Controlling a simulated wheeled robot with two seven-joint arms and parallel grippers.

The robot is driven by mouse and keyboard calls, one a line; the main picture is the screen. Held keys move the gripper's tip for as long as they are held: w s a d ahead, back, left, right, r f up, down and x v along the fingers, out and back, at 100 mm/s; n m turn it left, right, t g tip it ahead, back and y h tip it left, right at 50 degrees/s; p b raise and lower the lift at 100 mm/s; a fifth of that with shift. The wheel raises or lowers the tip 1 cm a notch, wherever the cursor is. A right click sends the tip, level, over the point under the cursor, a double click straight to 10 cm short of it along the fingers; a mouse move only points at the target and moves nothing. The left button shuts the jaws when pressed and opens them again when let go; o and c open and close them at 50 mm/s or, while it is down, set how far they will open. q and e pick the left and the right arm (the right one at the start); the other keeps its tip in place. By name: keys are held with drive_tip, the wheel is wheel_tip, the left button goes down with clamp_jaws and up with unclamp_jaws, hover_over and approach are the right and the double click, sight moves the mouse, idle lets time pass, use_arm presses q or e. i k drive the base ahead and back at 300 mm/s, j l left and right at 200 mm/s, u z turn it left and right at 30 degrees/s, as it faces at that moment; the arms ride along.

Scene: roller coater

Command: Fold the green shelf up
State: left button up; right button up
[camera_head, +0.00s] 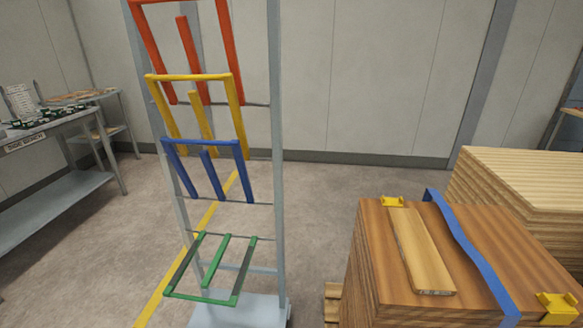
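The green shelf (208,282) is the lowest frame on a grey upright rack (277,180). It is folded down, sticking out from the rack towards me, with three bars joined by a front bar. Above it the blue shelf (207,161), the yellow shelf (200,100) and the red shelf (189,50) are tilted up steeply, close to the rack. The red shelf's top is at the upper edge of the picture. Neither of my grippers is in view.
A stack of wooden boards (380,275) with a blue strap (455,232), yellow corner pieces and one loose plank stands at right. Another wood stack (530,168) is behind it. A grey table (50,205) is at left. Floor between table and rack is clear.

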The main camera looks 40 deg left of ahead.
sight(168, 292)
drive_tip(key=j+u, duration=0.1)
drive_tip(key=u, duration=2)
drive_tip(key=k+j, duration=0.05)
